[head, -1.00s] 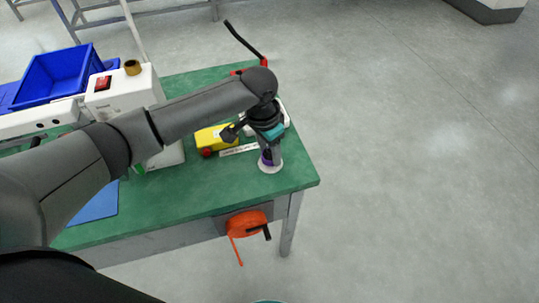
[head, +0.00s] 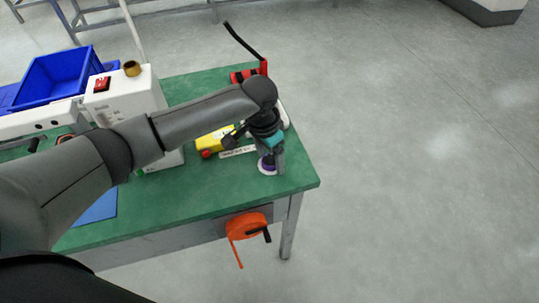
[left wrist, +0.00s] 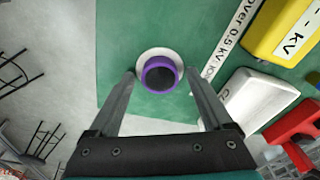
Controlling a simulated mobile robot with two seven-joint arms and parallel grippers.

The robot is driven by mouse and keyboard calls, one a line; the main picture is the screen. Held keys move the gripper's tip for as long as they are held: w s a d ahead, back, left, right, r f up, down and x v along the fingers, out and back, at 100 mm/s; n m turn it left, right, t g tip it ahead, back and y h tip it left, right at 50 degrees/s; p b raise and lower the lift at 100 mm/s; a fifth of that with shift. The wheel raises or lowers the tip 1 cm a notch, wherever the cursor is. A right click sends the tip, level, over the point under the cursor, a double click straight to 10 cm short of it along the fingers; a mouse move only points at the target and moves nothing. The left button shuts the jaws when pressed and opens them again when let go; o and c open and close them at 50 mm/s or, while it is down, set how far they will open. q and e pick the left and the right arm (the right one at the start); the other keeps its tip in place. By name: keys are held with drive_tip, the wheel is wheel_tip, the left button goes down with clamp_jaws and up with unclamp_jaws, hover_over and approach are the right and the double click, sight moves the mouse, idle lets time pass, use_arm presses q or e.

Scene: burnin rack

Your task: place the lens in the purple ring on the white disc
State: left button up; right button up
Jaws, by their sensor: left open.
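The purple ring (left wrist: 147,79) with a dark round lens face (left wrist: 160,77) in it is over the white disc (left wrist: 142,57) in the left wrist view. It appears to rest there, with more white showing on the far side. In the head view the purple ring (head: 264,164) sits low over the white disc (head: 266,172), partly hidden by a finger. My left gripper (left wrist: 163,75) is open, with one finger on each side of the ring and visible gaps. It points down over the disc in the head view (head: 273,165). My right gripper is not in view.
A yellow block (head: 213,139) and a white label strip (head: 238,151) lie beside the disc on the green bench (head: 200,195). A white object (left wrist: 247,102) and a red one (left wrist: 297,120) are close by. An orange reel (head: 246,225) hangs at the front edge.

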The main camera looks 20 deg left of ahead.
sight(265, 163)
use_arm(q)
wheel_tip(265, 163, up, 12)
drive_tip(key=s+p, duration=0.1)
drive_tip(key=p, duration=0.2)
drive_tip(key=shift+a, duration=0.4)
